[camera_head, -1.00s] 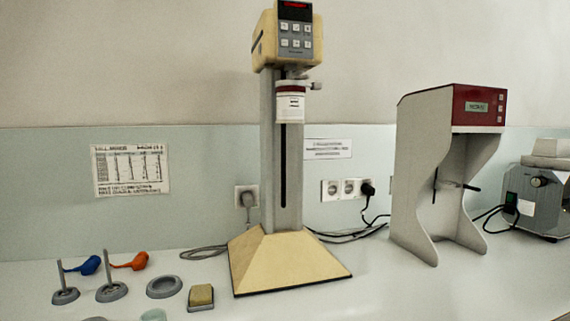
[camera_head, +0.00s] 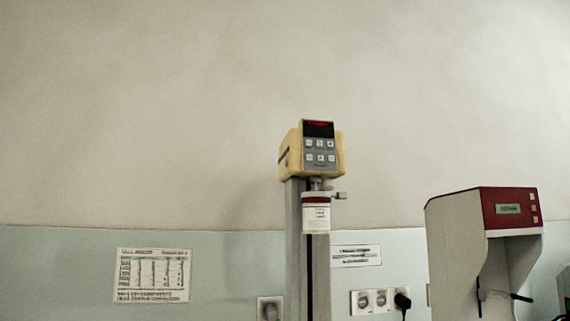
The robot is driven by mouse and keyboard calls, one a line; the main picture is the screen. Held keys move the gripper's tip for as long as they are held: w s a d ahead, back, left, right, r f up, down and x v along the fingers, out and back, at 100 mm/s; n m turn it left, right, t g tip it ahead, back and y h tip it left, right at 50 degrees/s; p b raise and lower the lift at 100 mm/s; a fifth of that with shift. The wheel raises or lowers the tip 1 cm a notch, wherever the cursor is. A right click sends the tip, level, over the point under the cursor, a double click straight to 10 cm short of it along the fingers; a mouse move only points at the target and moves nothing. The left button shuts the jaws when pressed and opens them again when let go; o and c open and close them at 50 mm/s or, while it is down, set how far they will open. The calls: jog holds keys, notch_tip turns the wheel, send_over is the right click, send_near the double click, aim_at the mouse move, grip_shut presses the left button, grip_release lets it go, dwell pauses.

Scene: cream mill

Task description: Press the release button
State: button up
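A tall machine stands at the centre, with a cream head (camera_head: 311,150) on a grey column (camera_head: 294,250). Its front has a lit red display (camera_head: 319,129) and a keypad of several small buttons (camera_head: 320,151). I cannot read the button labels, so I cannot tell which, if any, is the release button. Below the head hangs a white-labelled cylinder (camera_head: 316,215) with a small knob (camera_head: 340,196) at its right. My gripper does not show in this view.
A grey machine with a red top (camera_head: 509,209), a small screen and buttons stands at the right. A printed chart (camera_head: 153,275) and a notice (camera_head: 356,256) are on the wall. Sockets (camera_head: 374,301) with a black plug sit low. The wall above is bare.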

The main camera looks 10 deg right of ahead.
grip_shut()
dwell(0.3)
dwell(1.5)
